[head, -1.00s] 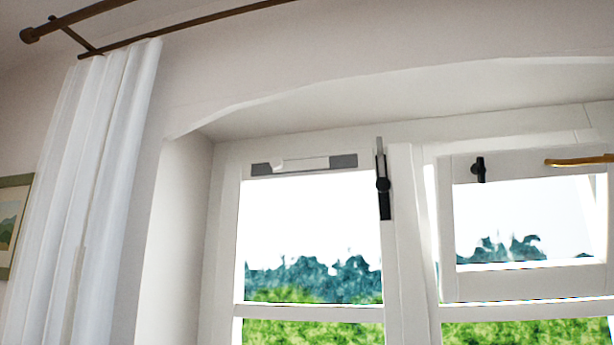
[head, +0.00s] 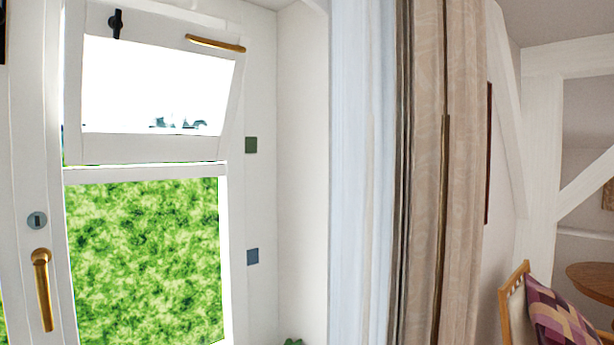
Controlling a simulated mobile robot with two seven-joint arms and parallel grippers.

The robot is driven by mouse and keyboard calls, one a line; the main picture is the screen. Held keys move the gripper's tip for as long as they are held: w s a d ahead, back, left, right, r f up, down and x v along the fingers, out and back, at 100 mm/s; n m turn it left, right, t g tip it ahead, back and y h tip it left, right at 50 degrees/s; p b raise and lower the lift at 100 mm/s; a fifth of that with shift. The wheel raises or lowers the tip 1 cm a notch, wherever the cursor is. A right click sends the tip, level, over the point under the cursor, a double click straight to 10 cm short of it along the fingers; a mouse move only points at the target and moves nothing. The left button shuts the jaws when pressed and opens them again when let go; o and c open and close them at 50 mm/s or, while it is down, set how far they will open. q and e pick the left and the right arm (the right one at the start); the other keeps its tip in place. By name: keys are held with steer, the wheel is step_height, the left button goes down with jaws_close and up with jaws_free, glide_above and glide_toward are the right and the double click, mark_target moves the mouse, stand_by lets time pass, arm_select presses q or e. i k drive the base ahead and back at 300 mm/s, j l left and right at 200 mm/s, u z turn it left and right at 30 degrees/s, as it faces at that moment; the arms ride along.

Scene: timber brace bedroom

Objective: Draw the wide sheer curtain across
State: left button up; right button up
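A white sheer curtain (head: 360,180) hangs gathered in a narrow bunch at the right side of the window niche. A beige patterned drape (head: 465,180) hangs bunched directly to its right, with a darker edge between them. The window (head: 145,200) is uncovered, and green foliage shows through its lower pane. The curtain rod and the curtain tops are out of the picture. The other white curtain, at the left of the window, is out of view now. Neither of my grippers is in view.
The upper small sash (head: 155,85) is tilted open into the room. A brass window handle (head: 42,290) sticks out at lower left. A chair with a checkered cushion (head: 565,320) and a round wooden table (head: 595,280) stand at right. White timber braces (head: 540,150) are behind.

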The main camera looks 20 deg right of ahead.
mark_target(372, 321)
steer(key=z, duration=1.05)
